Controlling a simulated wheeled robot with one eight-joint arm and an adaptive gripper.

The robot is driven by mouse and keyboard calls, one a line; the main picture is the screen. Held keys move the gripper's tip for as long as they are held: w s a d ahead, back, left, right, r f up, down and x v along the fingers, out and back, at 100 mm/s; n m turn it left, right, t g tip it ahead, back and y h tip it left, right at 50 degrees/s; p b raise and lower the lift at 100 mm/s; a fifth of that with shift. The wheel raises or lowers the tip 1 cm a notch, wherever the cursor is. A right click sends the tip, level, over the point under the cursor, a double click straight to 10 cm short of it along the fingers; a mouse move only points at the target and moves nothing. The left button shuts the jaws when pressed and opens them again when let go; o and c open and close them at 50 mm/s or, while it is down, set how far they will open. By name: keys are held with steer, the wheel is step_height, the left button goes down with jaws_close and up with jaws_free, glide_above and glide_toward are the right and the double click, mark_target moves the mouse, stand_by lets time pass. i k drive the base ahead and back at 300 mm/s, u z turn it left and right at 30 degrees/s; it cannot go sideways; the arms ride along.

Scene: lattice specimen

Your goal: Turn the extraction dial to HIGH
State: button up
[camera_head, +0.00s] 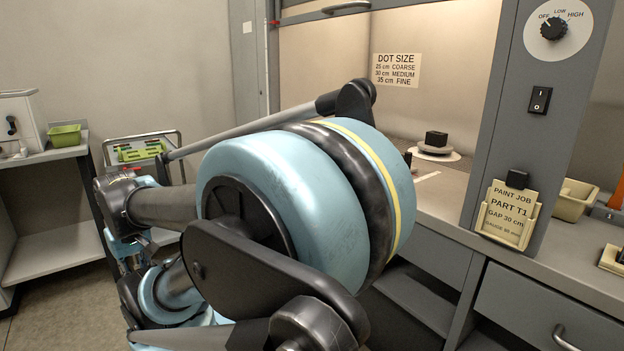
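The extraction dial (553,29) is a black knob on a round white plate, high on the grey post at the upper right. Its plate reads OFF, LOW and HIGH from left to right. The knob's mark is small and seems to point up-left toward OFF. My arm, with a large light-blue joint, fills the middle of the view, left of and below the dial. Nothing of mine touches the dial. I cannot make out my gripper or its fingers.
A black rocker switch (540,100) sits below the dial on the same post. A paint job card (508,213) is in a holder lower down. A booth with a dark block (436,139) on a round stand lies left of the post. The space before the dial is clear.

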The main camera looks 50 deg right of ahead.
mark_target(552, 29)
steer(key=z, duration=3.7)
